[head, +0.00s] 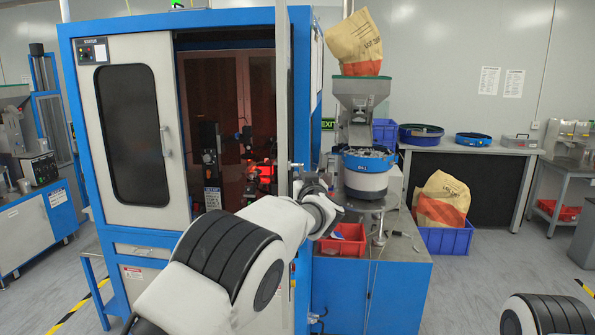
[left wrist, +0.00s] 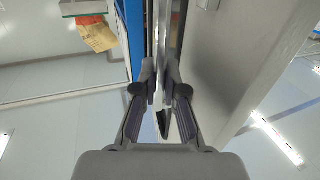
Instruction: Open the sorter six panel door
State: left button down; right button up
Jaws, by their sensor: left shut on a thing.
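The sorter (head: 128,252) is a blue-framed cabinet in the head view. Its left door (head: 174,120), with a dark window and pale handle, is closed. Its right door (head: 283,110) stands swung out and is seen nearly edge-on, leaving the lit opening (head: 225,100) uncovered. My left gripper (head: 298,178) is at this door's edge, partly hidden by my wrist. In the left wrist view my left gripper (left wrist: 160,78) is shut on the door handle, a narrow bar beside the pale door panel (left wrist: 225,70). My right gripper is out of view; only part of my right arm shows.
A feeder bowl (head: 366,175) and hopper (head: 360,90) stand on a blue cabinet (head: 400,290) just right of the door. A red bin (head: 342,240) sits close to my left wrist. Open floor (head: 500,260) lies farther right.

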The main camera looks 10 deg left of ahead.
pick_arm(q)
jog(key=shift+w+d+r, duration=0.1)
jog(key=shift+d+r, duration=0.25)
jog(key=shift+a, duration=0.1)
